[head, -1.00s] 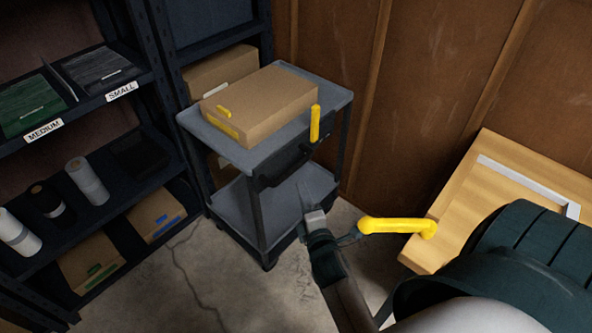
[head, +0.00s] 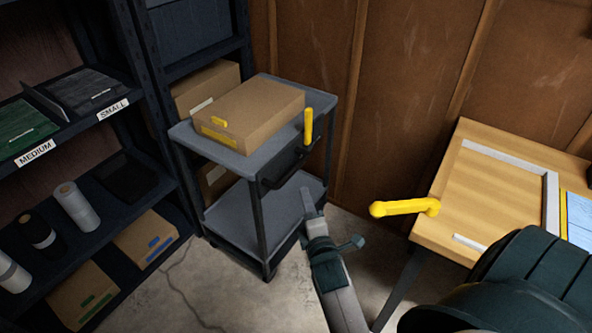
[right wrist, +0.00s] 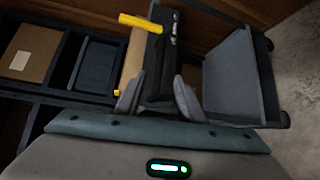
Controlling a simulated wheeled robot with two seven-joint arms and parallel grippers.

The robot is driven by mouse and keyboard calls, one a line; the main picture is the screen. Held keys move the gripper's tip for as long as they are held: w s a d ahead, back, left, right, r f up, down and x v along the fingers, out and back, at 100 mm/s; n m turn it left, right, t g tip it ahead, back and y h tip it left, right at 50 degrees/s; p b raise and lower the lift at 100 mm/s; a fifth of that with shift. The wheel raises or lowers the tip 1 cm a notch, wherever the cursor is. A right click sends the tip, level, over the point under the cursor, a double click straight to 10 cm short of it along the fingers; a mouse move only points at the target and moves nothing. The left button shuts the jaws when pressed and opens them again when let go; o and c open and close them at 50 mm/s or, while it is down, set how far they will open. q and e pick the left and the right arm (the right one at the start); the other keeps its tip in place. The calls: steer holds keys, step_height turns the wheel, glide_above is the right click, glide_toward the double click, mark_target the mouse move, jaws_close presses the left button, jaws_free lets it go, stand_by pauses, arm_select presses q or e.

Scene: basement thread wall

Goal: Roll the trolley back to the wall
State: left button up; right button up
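The trolley is a grey two-shelf cart with dark posts and small wheels. In the head view its bare lower shelf (head: 240,215) shows left of my right gripper (head: 310,200). It stands near the brown panel wall, beside the dark shelving; any gap behind it is hidden. A yellow upright lever (head: 308,126) and a dark fitting (head: 290,165) are on its near right side. My right gripper is in front of that side, below the fitting. In the right wrist view its fingers (right wrist: 158,98) are apart, with the dark fitting showing between them; contact is unclear. My left gripper is out of view.
A cardboard box (head: 250,115) rests on the trolley's top shelf. Dark shelving (head: 165,150) stands close on the left. A wooden bench (head: 490,190) with a yellow handle (head: 405,207) projecting from its edge is on the right. Some concrete floor (head: 200,285) is clear in front.

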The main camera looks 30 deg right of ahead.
mark_target(296, 171)
steer(key=shift+w, duration=0.15)
steer(key=x, duration=1.7)
jaws_close()
